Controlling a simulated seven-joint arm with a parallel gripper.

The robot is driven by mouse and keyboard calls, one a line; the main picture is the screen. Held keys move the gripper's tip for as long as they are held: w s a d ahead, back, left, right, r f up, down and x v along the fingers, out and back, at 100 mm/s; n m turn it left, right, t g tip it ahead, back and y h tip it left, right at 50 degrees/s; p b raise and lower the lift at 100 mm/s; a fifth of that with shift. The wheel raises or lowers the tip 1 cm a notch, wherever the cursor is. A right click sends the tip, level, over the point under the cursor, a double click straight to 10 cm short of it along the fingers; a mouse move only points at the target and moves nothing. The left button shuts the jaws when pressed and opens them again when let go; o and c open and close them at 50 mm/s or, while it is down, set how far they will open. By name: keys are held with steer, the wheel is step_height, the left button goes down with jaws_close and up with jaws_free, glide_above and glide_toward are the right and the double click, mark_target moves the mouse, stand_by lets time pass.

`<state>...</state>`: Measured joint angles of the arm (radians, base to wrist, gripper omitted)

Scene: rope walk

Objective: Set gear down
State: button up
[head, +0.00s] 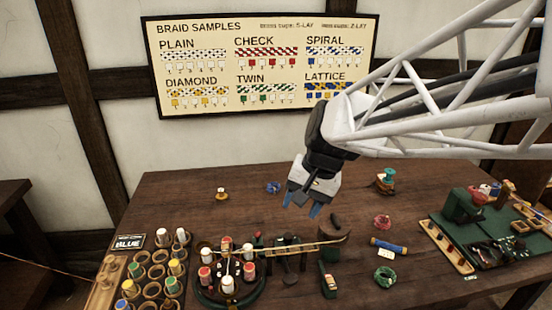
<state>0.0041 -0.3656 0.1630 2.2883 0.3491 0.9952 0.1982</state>
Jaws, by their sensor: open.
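My gripper (301,206) hangs above the middle of the wooden table, its two blue-tipped fingers apart. I see nothing between them. I cannot clearly make out a gear. A long tan arm (312,248) reaches right from near this stand.
A rack with several coloured bobbins (128,288) stands at the front left. A green board with tools and parts (490,235) is at the right. Rope coils, blue (273,187), pink (382,221) and green (385,277), lie about. The table's back left (180,190) is mostly clear.

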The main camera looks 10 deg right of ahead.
steer(key=s+d+n+t+h, duration=0.1)
steer(key=s+d+n+h, duration=0.2)
steer(key=s, duration=1.1)
steer(key=shift+s+d+f+n+t, duration=0.35)
steer(key=shift+d+n, duration=0.25)
steer(key=shift+d, duration=0.55)
